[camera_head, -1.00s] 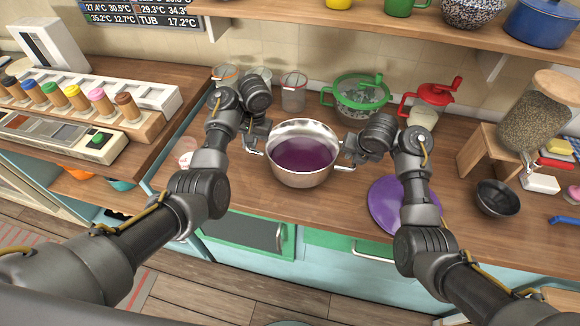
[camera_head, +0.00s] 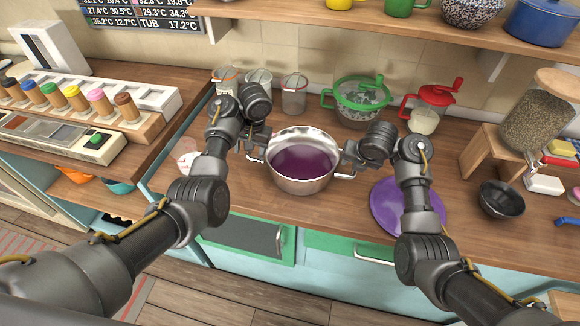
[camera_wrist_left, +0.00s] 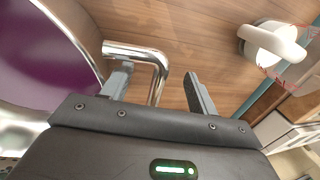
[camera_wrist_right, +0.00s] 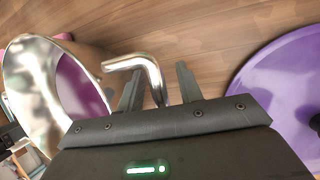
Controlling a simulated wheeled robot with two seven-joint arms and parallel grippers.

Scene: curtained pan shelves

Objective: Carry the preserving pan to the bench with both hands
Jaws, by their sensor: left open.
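The preserving pan (camera_head: 300,181) is a wide steel pot with purple contents and a bar handle on each side. It stands upright on the wooden worktop (camera_head: 330,222). My left gripper (camera_head: 257,142) is at the left handle (camera_wrist_left: 158,78). In the left wrist view its fingers are apart, with the handle between them. My right gripper (camera_head: 347,156) is at the right handle (camera_wrist_right: 152,70). In the right wrist view its fingers are spread either side of the handle, with gaps showing. Which surface is the bench, I cannot tell.
A purple disc (camera_head: 408,208) lies close right of the pan. A dark bowl (camera_head: 501,200) and a wooden stand (camera_head: 484,150) are further right.

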